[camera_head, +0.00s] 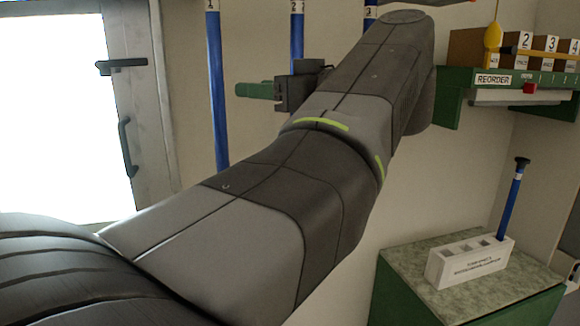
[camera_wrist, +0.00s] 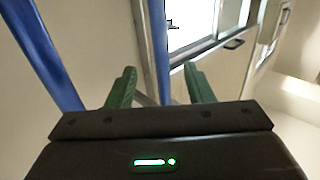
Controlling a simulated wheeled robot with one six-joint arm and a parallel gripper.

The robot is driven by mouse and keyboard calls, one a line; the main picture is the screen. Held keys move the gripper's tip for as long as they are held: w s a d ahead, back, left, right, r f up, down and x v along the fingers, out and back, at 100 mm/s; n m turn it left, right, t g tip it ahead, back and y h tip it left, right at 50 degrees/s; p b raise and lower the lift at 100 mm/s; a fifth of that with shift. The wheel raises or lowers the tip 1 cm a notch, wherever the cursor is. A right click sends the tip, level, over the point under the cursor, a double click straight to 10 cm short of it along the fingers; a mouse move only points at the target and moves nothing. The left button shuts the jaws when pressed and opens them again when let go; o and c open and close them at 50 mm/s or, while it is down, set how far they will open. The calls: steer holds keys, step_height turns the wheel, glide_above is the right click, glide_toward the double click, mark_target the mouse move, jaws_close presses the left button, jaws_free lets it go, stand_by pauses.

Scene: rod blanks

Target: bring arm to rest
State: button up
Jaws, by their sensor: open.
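My gripper (camera_head: 240,90) is at the upper middle of the head view, its green fingers pointing left. In the wrist view the two fingers (camera_wrist: 160,86) are spread apart with nothing held. A blue rod marked 1 (camera_head: 215,90) stands upright left of the fingertips, with a gap in the picture. Rods marked 2 (camera_head: 297,35) and 3 (camera_head: 370,15) are partly hidden by my gripper and arm. The wrist view shows a large blue rod (camera_wrist: 42,50) at left and another (camera_wrist: 158,45) beyond the fingers. My arm stretches across the head view.
A white block with square holes (camera_head: 463,264) sits on a green cabinet (camera_head: 405,285); a blue rod with a black top (camera_head: 513,200) stands in its right end. A green shelf marked REORDER (camera_head: 450,82) holds numbered boxes. A bright door or window (camera_head: 65,110) is at left.

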mark_target(223, 87)
steer(key=shift+p+x, duration=1.85)
steer(key=shift+x, duration=3.6)
steer(key=shift+d, duration=0.15)
